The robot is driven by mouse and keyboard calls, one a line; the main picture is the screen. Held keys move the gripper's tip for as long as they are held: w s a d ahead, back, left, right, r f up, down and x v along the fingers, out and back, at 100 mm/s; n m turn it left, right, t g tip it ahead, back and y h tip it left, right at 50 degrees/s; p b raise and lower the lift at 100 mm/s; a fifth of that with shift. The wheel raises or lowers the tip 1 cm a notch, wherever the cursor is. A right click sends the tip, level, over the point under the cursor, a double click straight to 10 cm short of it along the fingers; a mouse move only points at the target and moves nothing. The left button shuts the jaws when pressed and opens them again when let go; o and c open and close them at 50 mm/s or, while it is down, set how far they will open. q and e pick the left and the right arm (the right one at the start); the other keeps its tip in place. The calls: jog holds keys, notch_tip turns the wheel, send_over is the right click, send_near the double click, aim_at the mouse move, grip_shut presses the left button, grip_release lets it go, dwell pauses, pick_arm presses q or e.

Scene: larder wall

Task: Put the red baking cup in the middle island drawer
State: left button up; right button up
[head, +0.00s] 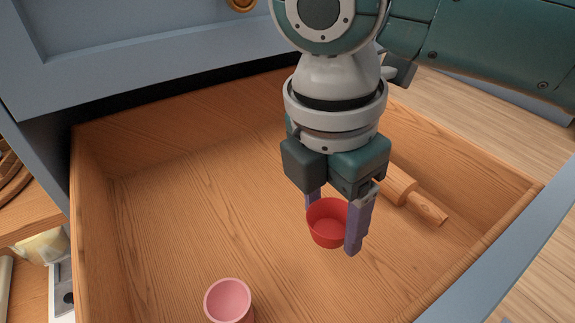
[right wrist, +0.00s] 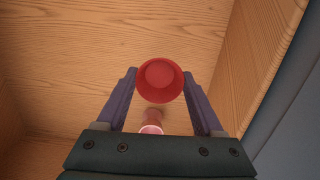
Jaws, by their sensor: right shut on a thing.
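The red baking cup (head: 328,224) is held between the two fingers of my right gripper (head: 332,222), open side up. It hangs over the inside of the open wooden drawer (head: 170,215) in the head view. The right wrist view also shows the red cup (right wrist: 160,80) between the fingertips, with the drawer's wood floor behind it. How high the cup is above the floor I cannot tell exactly. My left gripper is not in view.
A pink cup (head: 228,300) stands in the drawer near the bottom of the head view. A wooden rolling pin (head: 412,196) lies in the drawer behind my right gripper. The drawer floor on the left is clear. A blue cabinet front (head: 140,50) rises behind.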

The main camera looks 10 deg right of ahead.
aim_at(326, 264)
notch_tip(326, 264, down, 7)
jog(key=b, duration=0.3)
jog(key=shift+f+b, duration=0.2)
jog(key=shift+b, duration=0.15)
jog(key=shift+r, duration=0.15)
jog(key=o, duration=1.3)
jog(key=r+p, duration=0.2)
jog(key=r, duration=0.1)
jog(key=a+r+p, duration=0.1)
jog(key=r+p, duration=0.1)
jog(key=r, duration=0.2)
jog(key=r+p, duration=0.3)
jog(key=r, duration=0.1)
jog(key=shift+s+a, duration=0.15)
jog(key=shift+a+r, duration=0.1)
jog(key=shift+r, duration=0.35)
